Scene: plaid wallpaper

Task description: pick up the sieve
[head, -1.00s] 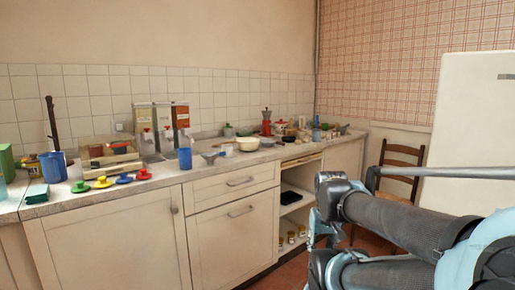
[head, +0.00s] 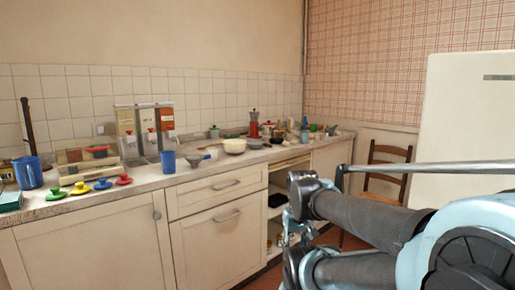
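I cannot pick out the sieve for certain. A small grey bowl- or funnel-shaped thing (head: 196,160) sits on the counter just right of a blue cup (head: 168,162). Another small grey thing (head: 331,130) lies at the far right end of the counter; both are too small to tell. My arm fills the lower right of the head view. My gripper (head: 290,226) seems to be the pale blue part at the arm's near end, in front of the open shelves and apart from the counter things. Its fingers are not clear, and I see nothing held.
The counter (head: 140,186) runs along the tiled wall, crowded with coloured lids, a scale (head: 88,163), dispensers, a cream bowl (head: 234,146) and a red moka pot (head: 254,125). A chair (head: 386,172) and a white fridge (head: 470,125) stand at right. Little floor shows.

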